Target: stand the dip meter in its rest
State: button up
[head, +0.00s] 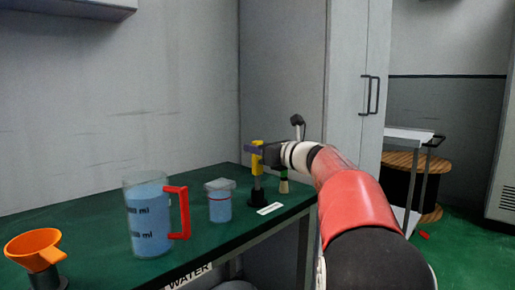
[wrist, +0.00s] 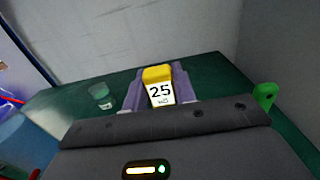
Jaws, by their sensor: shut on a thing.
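The dip meter (head: 257,161) is yellow and upright in the head view, with a thin grey stem below it. My gripper (head: 252,149) is shut on its upper part, with purple fingers on either side. In the wrist view, my gripper (wrist: 161,78) has the yellow meter (wrist: 158,74) between its fingers, its display reading 25. A black holder (head: 257,197), seemingly the rest, stands on the green bench directly under the meter. The stem's lower end meets the holder's top in the picture; I cannot tell whether it is inside or just above.
A lidded beaker of blue liquid (head: 220,206) stands left of the holder. Further left are a measuring jug (head: 147,220) with a red handle and an orange funnel (head: 35,249). A white label (head: 270,209) lies in front.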

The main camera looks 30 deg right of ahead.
jog(key=shift+f+b, duration=0.75)
jog(key=shift+f, duration=0.25)
jog(key=o, duration=1.1)
jog(key=shift+c, duration=0.2)
jog(key=v, duration=0.7)
jog(key=shift+s+d, duration=0.15)
jog(key=shift+s, duration=0.2)
